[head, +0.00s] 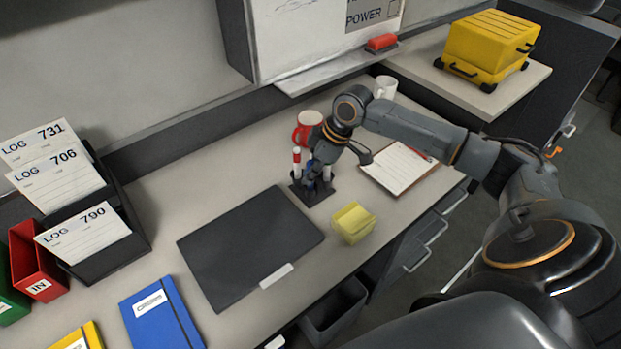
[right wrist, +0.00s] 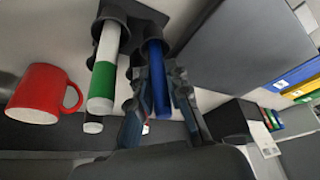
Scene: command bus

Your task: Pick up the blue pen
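The blue pen (right wrist: 159,85) stands in a dark pen holder (head: 321,193), which is on the desk. My right gripper (head: 312,177) is pointed down over the holder. In the right wrist view its two dark fingers (right wrist: 161,95) lie on either side of the blue pen, close to it. I cannot tell whether they press on it. In the head view the pen is mostly hidden by the gripper. A green-and-white marker (right wrist: 105,68) and a red-and-white marker (head: 297,160) also stand in the holder. My left gripper is not in view.
A red mug (head: 303,132) stands behind the holder, with a white mug (head: 386,87) farther back. A clipboard (head: 399,168) lies to the right, a yellow note block (head: 353,223) in front. A dark closed folder or laptop (head: 245,245) lies to the left.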

